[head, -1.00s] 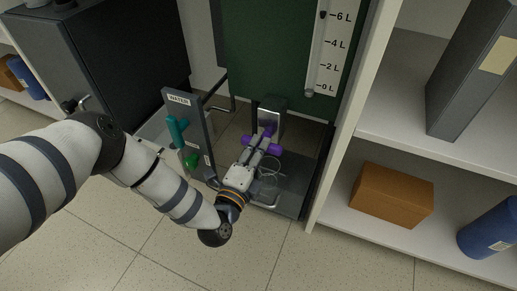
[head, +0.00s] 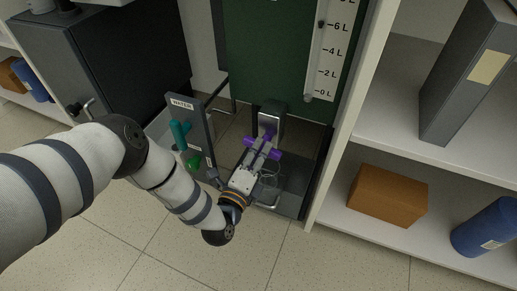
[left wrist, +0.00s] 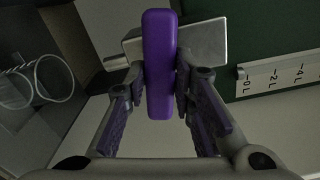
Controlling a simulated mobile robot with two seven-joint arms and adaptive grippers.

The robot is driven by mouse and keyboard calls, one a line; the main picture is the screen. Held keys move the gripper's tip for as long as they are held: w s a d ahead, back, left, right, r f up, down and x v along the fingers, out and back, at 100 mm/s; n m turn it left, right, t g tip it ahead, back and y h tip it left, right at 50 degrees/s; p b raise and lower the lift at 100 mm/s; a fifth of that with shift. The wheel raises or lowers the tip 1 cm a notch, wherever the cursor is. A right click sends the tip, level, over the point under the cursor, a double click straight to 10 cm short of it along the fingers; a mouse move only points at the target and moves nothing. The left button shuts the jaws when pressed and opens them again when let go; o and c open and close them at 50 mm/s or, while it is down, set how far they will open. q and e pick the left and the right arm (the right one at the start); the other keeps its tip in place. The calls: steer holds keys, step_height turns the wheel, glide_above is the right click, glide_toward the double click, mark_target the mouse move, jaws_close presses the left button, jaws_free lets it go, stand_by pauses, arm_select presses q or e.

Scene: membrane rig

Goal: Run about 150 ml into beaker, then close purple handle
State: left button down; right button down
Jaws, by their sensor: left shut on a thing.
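The purple handle (head: 276,155) is a bar on a grey metal valve body (head: 272,117) at the foot of the green panel. My left gripper (head: 261,147) is shut on it. In the left wrist view the purple handle (left wrist: 159,60) stands upright between the two fingers of the left gripper (left wrist: 162,85), in front of the metal block. The clear beaker (head: 271,178) is partly hidden behind the gripper in the head view. Its round rim shows at the left of the wrist view (left wrist: 54,78). I cannot make out its liquid level. My right gripper is not in view.
A litre scale (head: 322,60) has a dark marker near 6 L. A white shelf (head: 345,135) bounds the right side.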

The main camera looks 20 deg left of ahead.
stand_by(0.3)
arm_select(q)
steer(key=m+p, duration=0.1)
steer(key=m, duration=0.1)
steer(key=shift+m, duration=0.4)
steer(key=shift+r, duration=0.1)
steer(key=m+p, duration=0.1)
steer(key=m, duration=0.1)
steer(key=shift+m+p, duration=0.3)
steer(key=shift+m, duration=0.1)
